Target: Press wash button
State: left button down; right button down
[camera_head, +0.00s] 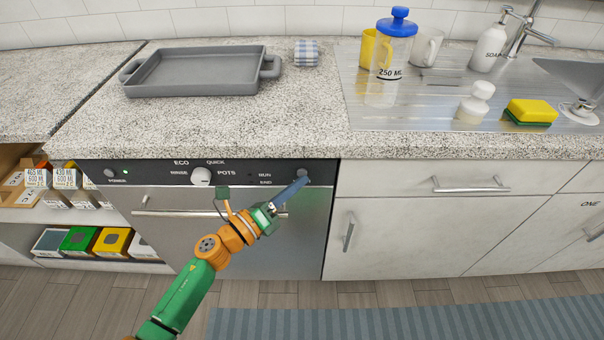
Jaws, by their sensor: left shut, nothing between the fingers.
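The dishwasher's dark control panel (140,171) runs under the counter edge. A round grey button (302,172) is at its right end, beside the RUN and END lamps. No label reading "wash" can be made out. A white dial (203,176) sits among the words ECO, QUICK, RINSE and POTS, and a power button (109,173) is at the far left. My left gripper (303,181) is shut and empty, its tip at the lower edge of the right button. I cannot tell whether it touches. My right gripper is out of view.
The dishwasher's bar handle (180,213) passes just below and behind my left wrist. A grey tray (200,72) and a folded cloth (306,53) lie on the counter above. A cabinet handle (348,232) stands out to the right. The counter's front edge overhangs the panel.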

pick_arm(q)
jog(key=shift+w, duration=0.55)
dwell(0.6)
jog(key=shift+s, duration=0.85)
jog(key=shift+s, duration=0.1)
jog(key=s+p, duration=0.1)
jog(key=s, duration=0.3)
jog(key=shift+s+p, duration=0.35)
jog(key=shift+s, duration=0.05)
dwell(0.4)
